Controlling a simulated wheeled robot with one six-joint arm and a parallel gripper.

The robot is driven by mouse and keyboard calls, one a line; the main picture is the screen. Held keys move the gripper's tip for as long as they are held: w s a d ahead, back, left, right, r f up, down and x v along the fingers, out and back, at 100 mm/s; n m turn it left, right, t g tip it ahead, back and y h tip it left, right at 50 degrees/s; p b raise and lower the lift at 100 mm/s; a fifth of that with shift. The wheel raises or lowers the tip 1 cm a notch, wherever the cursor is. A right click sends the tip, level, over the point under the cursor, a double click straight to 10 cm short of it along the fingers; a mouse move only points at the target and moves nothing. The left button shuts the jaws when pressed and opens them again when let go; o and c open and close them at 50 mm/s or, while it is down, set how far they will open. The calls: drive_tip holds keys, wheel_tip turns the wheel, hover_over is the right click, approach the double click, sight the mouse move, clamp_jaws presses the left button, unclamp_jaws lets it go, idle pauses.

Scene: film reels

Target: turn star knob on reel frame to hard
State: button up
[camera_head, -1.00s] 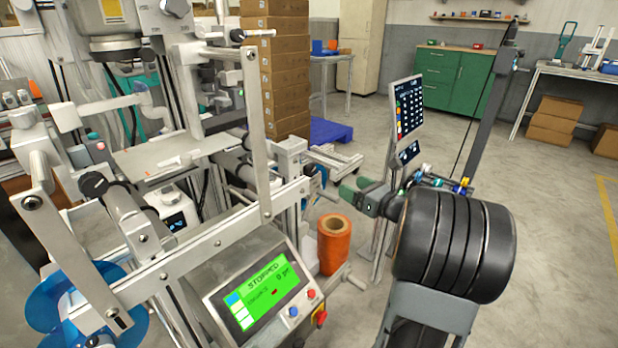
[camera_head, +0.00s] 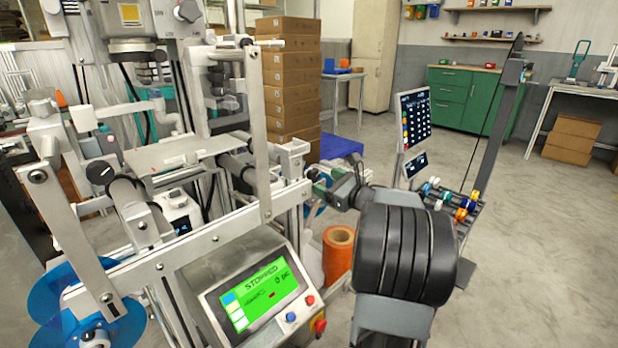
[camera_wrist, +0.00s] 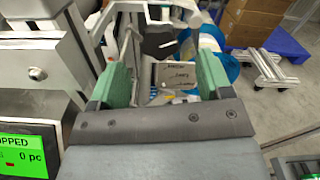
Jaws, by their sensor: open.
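My gripper (camera_wrist: 160,82) is open, with green finger pads on either side of a gap. In the head view my gripper (camera_head: 318,186) is at the right end of the machine's grey rail (camera_head: 215,236). Through the gap in the wrist view I see a small pale label (camera_wrist: 176,76) with several lines of text, too small to read surely. A dark angular shape (camera_wrist: 160,42), possibly the star knob, shows above the label. A blue reel (camera_wrist: 226,68) is just right of it, partly hidden by the right finger. No contact with the knob is visible.
A green control screen (camera_head: 258,292) reading STOPPED stands below the rail. An orange roll (camera_head: 338,250) stands right of it. Another blue reel (camera_head: 112,325) is at lower left. Stacked cartons (camera_head: 290,80) and a blue pallet (camera_head: 340,147) stand behind.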

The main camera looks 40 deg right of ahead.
sight(315, 176)
drive_tip(key=w, duration=0.2)
drive_tip(key=w+a, duration=0.1)
drive_tip(key=w, duration=0.1)
drive_tip(key=w+b, duration=0.1)
drive_tip(key=w, duration=0.2)
drive_tip(key=shift+a, duration=0.15)
